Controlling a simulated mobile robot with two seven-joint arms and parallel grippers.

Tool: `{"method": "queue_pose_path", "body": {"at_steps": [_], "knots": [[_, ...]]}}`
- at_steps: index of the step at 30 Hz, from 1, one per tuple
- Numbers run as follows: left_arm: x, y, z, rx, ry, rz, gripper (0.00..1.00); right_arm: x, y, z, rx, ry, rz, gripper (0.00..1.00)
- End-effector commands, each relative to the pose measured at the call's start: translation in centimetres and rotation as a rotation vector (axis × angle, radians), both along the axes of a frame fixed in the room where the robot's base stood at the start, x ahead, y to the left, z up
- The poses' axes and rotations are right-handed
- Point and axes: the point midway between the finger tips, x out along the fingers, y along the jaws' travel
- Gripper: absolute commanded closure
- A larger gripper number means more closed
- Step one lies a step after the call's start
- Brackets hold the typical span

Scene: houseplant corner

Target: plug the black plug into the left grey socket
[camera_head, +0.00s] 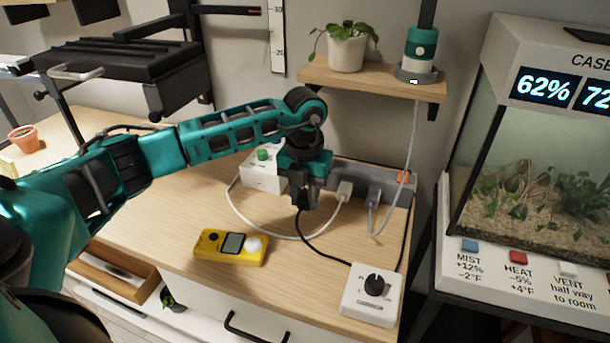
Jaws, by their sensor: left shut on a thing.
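My left gripper (304,196) is shut on the black plug (302,207) at the left end of the grey socket strip (388,179). The plug is mostly hidden by the fingers, and its black cord runs down and right from it. The left grey socket is hidden behind my gripper, so I cannot tell whether the plug touches it or is in it. A white plug (344,191) and a grey plug (374,196) sit in the strip to the right of my gripper. My right gripper is out of view.
A white dial box (371,294) stands at the table's front right, with black cord beside it. A yellow meter (231,247) lies front left of the strip. A white box (261,179) stands left of my gripper. White cable loops across the wooden tabletop (180,215). A shelf (372,82) hangs above.

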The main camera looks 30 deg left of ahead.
Motion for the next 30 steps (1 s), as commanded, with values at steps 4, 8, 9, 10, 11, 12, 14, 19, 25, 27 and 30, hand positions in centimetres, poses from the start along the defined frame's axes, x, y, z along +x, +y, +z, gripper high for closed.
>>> {"method": "queue_pose_path", "body": {"at_steps": [4,8,9,10,11,12,14,19,25,27,30], "knots": [[0.6,0.1,-0.9,-0.001,-0.002,0.001,1.0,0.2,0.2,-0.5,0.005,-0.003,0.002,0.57],[1.4,0.3,-1.7,0.0,-0.003,0.0,1.0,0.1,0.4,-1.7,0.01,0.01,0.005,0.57],[1.8,0.4,-2.0,-0.001,-0.002,0.002,1.0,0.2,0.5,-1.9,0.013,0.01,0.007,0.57],[2.0,0.4,-2.2,-0.001,-0.002,0.001,1.0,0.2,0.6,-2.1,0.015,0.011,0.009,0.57],[2.2,0.5,-2.4,0.0,-0.002,0.001,1.0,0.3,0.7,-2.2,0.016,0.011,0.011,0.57],[2.5,0.5,-2.7,-0.001,-0.002,0.0,1.0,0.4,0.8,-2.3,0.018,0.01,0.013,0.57],[3.1,0.7,-2.2,0.0,-0.003,0.002,1.0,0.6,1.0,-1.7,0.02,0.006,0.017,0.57],[4.5,1.0,-2.2,0.0,-0.002,0.001,1.0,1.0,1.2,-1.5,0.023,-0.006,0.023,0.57],[5.5,1.3,-2.1,0.0,-0.001,-0.001,1.0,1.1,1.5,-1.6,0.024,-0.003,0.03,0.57],[5.6,1.3,-2.0,0.0,-0.002,-0.001,1.0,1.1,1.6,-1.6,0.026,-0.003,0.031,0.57],[5.7,1.3,-2.0,0.0,-0.002,-0.001,1.0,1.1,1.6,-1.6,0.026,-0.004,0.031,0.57]]}}
